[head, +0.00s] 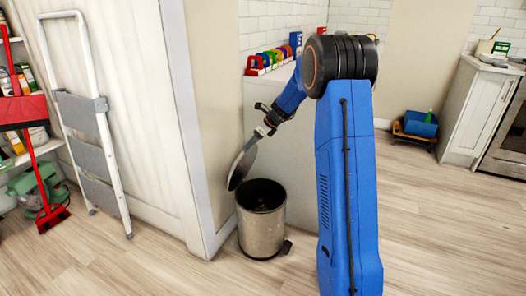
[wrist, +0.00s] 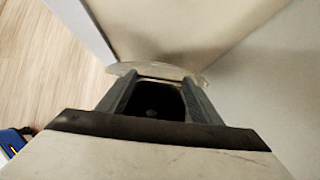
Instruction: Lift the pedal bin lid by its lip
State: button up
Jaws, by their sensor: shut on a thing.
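The pedal bin (head: 262,228) is a metal cylinder with a dark rim, standing on the floor by the wall corner. Its open top shows a dark inside with something small in it. The bin lid (head: 241,165) is a dark disc, raised and steeply tilted above the bin's left side. My gripper (head: 262,131) is at the upper edge of the lid, shut on its lip. In the wrist view the fingers of my gripper (wrist: 158,98) reach to the pale edge of the lid (wrist: 155,69). The pedal (head: 286,247) shows at the bin's lower right.
A white wall edge (head: 200,150) stands close left of the bin. A step ladder (head: 90,130) leans farther left, with a red broom (head: 50,215) beside it. Coloured items (head: 270,60) stand on a ledge behind my arm. The floor in front is clear.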

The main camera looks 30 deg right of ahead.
jog(key=w+a, duration=0.2)
jog(key=w+a+r, duration=0.1)
jog(key=w+a, duration=0.1)
jog(key=w, duration=0.1)
dwell(0.4)
jog(key=o, duration=1.5)
jog(key=shift+o, duration=0.2)
jog(key=v, duration=1.7)
jog(key=shift+r, duration=0.25)
